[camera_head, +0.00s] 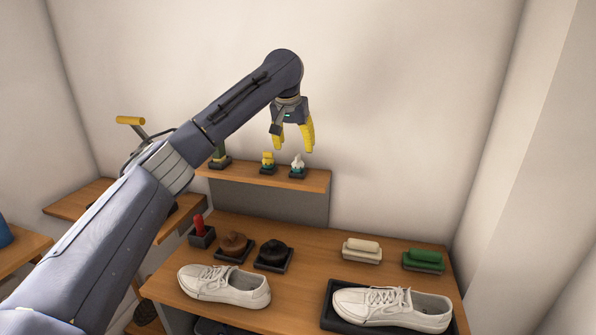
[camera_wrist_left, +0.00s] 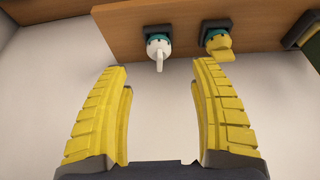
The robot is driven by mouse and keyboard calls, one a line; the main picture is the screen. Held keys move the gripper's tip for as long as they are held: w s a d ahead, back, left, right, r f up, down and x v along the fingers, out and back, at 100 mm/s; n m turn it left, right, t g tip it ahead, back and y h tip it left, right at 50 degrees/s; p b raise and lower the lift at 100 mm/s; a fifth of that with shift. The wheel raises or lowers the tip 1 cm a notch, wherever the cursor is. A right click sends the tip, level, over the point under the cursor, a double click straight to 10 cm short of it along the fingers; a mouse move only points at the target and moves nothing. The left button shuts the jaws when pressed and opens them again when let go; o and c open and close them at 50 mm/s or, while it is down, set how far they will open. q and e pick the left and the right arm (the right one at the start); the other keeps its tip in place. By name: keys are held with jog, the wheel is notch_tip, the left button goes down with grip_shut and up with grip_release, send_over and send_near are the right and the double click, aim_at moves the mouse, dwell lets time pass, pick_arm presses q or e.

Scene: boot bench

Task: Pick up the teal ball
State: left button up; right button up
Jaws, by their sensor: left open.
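No separate teal ball can be made out in either view. Teal shows on two small items on the raised shelf, one with a yellow top (camera_head: 268,158) and one with a white top (camera_head: 298,162). In the left wrist view, the white-topped item (camera_wrist_left: 158,48) is ahead between the fingertips, and the yellow-topped item (camera_wrist_left: 217,42) is ahead of the right finger. Their teal parts sit against dark bases. My left gripper (camera_head: 293,146) has yellow fingers, is open and empty, and points down near the shelf, apart from both items. My right gripper is out of view.
The raised wooden shelf (camera_head: 256,177) stands behind the bench. The bench holds white shoes (camera_head: 226,287), brown (camera_head: 234,243) and black (camera_head: 273,252) round items, a red item (camera_head: 198,225), and cream (camera_head: 362,248) and green (camera_head: 424,258) brushes. The bench's middle has some free room.

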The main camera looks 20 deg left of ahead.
aim_at(297, 162)
pick_arm(q)
jog(key=shift+x, duration=4.6)
jog(key=shift+d, duration=0.1)
jog(key=shift+c, duration=0.5)
jog(key=c, duration=1.1)
